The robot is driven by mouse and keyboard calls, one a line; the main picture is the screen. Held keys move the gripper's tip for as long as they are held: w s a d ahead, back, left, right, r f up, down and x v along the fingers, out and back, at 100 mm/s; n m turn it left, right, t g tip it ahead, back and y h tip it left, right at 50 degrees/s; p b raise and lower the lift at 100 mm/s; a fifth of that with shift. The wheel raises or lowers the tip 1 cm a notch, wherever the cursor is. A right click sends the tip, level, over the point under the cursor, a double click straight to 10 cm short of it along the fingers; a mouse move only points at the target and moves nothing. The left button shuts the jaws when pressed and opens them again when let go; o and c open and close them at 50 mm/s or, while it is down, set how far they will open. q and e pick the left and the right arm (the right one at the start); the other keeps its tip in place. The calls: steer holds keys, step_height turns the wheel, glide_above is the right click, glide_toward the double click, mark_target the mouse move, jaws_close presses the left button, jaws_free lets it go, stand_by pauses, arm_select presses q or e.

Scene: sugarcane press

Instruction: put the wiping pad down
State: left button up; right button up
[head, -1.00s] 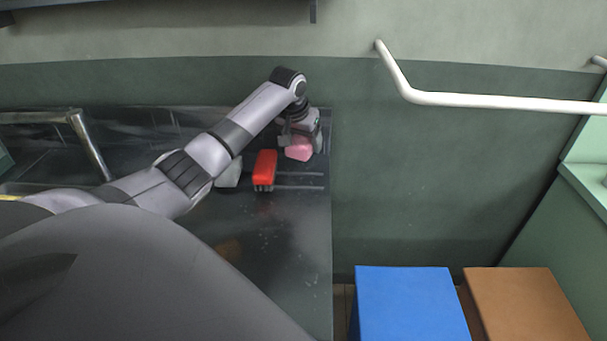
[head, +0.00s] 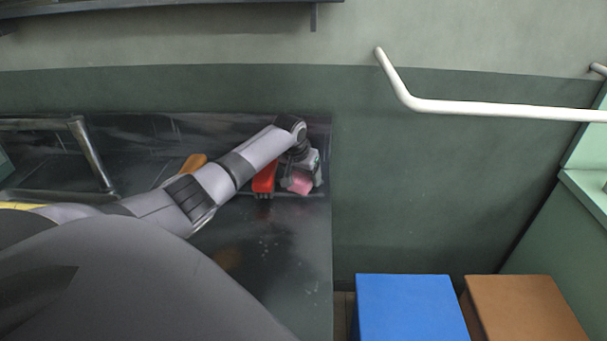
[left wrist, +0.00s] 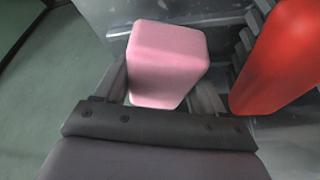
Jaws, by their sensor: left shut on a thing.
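The wiping pad is a pink block (head: 299,183) near the right end of the dark metal counter (head: 280,260). My left gripper (head: 294,177) is shut on it, and the pad shows between the two fingers in the left wrist view (left wrist: 167,62). The pad is low over the counter; I cannot tell whether it touches the surface. My left arm hides part of the counter behind it. My right gripper is not in view.
A red brush (head: 264,178) lies just left of the pad, close to the gripper, also in the left wrist view (left wrist: 280,58). An orange thing (head: 193,163) lies behind my arm. The counter's front right is clear. Blue (head: 410,305) and brown (head: 525,305) boxes stand right of the counter.

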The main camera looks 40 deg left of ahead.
arm_select(q)
steer(key=shift+f, duration=0.45)
steer(key=o, duration=0.9)
steer(key=shift+r, duration=0.25)
steer(key=p+v, duration=0.1)
steer(key=v, duration=1.1)
steer(key=shift+r, duration=0.4)
